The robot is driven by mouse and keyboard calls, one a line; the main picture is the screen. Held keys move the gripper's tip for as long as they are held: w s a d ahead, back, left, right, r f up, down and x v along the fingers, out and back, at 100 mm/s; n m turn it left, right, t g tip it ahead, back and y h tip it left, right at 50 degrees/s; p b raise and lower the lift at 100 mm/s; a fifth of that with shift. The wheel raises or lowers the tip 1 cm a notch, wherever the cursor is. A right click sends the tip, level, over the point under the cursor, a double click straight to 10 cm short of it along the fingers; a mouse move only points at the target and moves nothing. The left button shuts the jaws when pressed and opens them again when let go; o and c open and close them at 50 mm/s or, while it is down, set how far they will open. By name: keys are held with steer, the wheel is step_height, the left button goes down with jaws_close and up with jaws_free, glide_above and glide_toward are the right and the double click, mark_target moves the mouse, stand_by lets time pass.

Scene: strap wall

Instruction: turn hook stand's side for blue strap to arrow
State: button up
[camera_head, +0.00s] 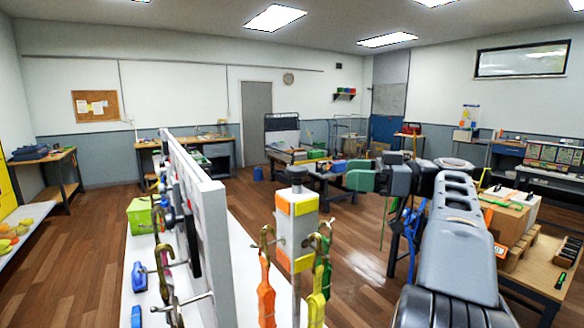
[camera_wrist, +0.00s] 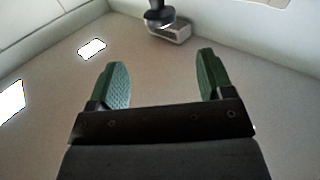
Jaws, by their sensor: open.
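The hook stand (camera_head: 305,222) is a grey upright post with orange and yellow patches and a dark knob (camera_head: 296,173) on top, in the middle of the head view. An orange strap (camera_head: 266,290) hangs from a hook on its left side. Yellow and green straps (camera_head: 317,295) hang from hooks on its near right. I cannot make out a blue strap on it, or the arrow. My gripper (camera_head: 352,178) is to the right of the knob, apart from it. In the wrist view its green fingers (camera_wrist: 161,75) are wide apart with nothing between them.
A white upright panel (camera_head: 210,225) with hooks stands just left of the stand. Blue items (camera_head: 138,277) and a green box (camera_head: 140,215) are beyond it. A bench with cardboard boxes (camera_head: 505,218) is at right. The wrist view shows a dark round-ended thing (camera_wrist: 158,15), unclear.

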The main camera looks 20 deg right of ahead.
mark_target(297, 168)
steer(key=p+x, duration=0.2)
steer(key=x, duration=1)
steer(key=shift+w+a+p, duration=0.15)
steer(key=shift+w+p, duration=0.05)
steer(key=shift+p, duration=0.1)
steer(key=shift+c, duration=0.4)
